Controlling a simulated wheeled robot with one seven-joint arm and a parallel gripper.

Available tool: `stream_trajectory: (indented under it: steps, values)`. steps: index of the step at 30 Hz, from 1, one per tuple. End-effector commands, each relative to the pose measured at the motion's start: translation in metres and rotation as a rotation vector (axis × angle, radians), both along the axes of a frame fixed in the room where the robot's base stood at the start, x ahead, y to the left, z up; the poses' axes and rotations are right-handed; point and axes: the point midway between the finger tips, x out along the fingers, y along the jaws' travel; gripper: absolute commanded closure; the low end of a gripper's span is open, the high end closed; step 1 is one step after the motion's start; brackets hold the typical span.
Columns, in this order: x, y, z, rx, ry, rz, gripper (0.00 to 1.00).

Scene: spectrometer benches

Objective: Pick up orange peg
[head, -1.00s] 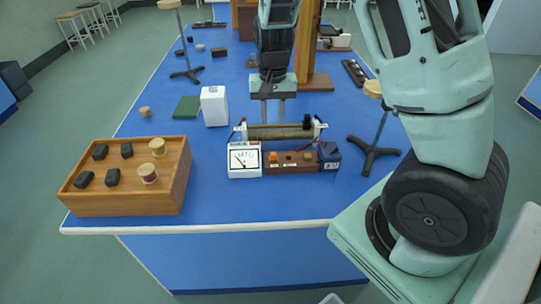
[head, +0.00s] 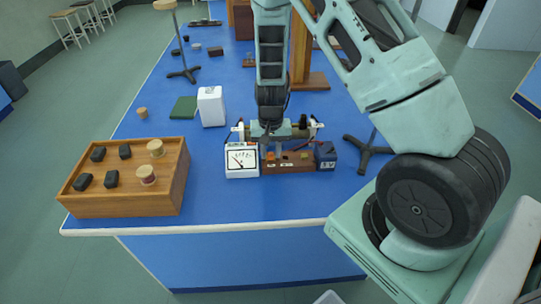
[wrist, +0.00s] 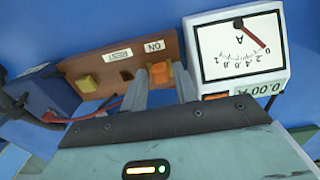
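The orange peg (wrist: 160,72) stands in the brown wooden board (wrist: 125,62), by the label reading ON. In the head view a small part of the peg (head: 271,156) shows beside my fingers. My gripper (wrist: 160,77) is open, with one finger on each side of the peg in the wrist view. I cannot tell whether either finger touches it. In the head view my gripper (head: 279,153) points down at the board (head: 290,167). A dark square hole (wrist: 127,76) and a yellow peg (wrist: 87,83) are in the same board, near the REST label.
A white ammeter (wrist: 236,48) stands close beside the board, its needle near 0. A dark blue box (head: 325,156) stands at the board's other end, with red leads nearby. A wooden tray (head: 130,205) with several blocks is at the left.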

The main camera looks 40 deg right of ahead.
Motion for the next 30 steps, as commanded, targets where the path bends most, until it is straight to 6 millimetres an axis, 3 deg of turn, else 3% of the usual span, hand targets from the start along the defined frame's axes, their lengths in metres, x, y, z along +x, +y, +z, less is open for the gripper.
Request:
stream_trajectory:
  steps: [7,10,11,22,30]
  values:
    - [0.000,0.000,-0.002,0.000,-0.001,0.000,0.71]
    - [0.000,0.000,-0.002,0.000,-0.001,0.000,0.96]
    - [0.000,0.000,-0.002,0.000,-0.001,0.000,1.00]
    - [0.001,0.000,0.004,-0.001,-0.003,0.000,1.00]
    - [0.002,0.001,0.052,-0.001,-0.007,0.003,1.00]
